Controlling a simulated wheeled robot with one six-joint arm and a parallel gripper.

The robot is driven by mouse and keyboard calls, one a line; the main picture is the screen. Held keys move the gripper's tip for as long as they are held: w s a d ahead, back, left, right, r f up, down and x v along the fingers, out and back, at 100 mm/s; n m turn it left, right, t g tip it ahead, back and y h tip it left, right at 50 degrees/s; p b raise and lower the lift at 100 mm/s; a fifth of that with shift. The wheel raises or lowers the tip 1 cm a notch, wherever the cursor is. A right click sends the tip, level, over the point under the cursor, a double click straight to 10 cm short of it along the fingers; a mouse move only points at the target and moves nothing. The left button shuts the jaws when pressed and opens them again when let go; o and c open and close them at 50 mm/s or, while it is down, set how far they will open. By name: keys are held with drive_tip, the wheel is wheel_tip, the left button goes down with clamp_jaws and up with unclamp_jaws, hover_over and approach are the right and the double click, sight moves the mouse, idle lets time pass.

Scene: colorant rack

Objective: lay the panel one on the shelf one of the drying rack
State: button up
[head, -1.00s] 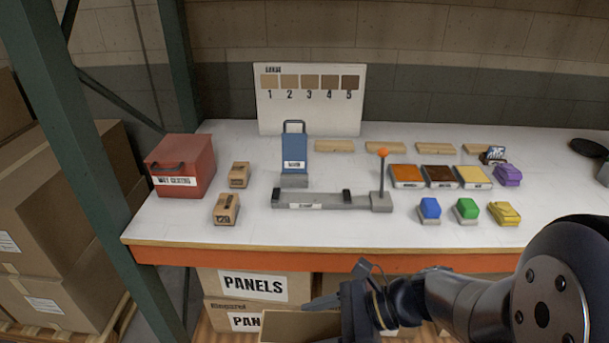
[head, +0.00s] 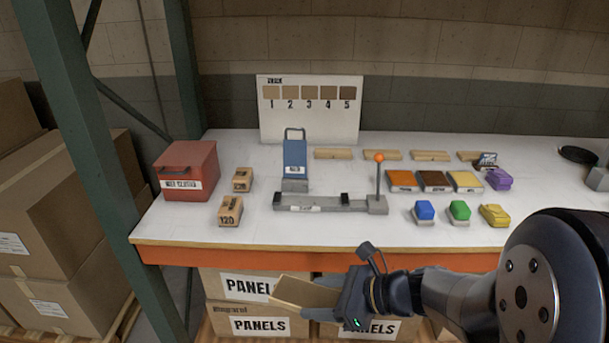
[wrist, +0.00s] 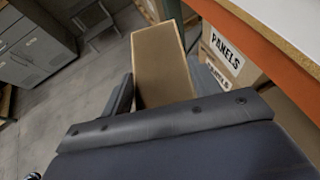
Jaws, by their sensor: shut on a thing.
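My gripper (head: 340,297) is shut on a thin tan wooden panel (head: 303,293), held in front of the bench and below the level of its top. In the wrist view the panel (wrist: 162,62) sticks out between the two dark fingers, its flat face toward the camera. I cannot read a number on it. I cannot identify the drying rack or its shelf one in any view.
The white bench top (head: 330,226) with an orange front edge (head: 300,257) carries a red box (head: 187,170), a clamp (head: 300,202) with an upright lever, tan blocks, colored pieces and a swatch board (head: 310,122). PANELS cartons (head: 255,322) stand below. A green post (head: 85,150) rises at left.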

drive_tip(key=w+d+f+m+t+h, duration=0.4)
drive_tip(key=w+d+m+t+h, duration=0.3)
drive_tip(key=w, duration=0.9)
drive_tip(key=shift+d+f+m+h, duration=0.2)
drive_tip(key=shift+d+m+h, duration=0.2)
drive_tip(key=shift+d+m, duration=1.75)
drive_tip(key=shift+d+n, duration=0.45)
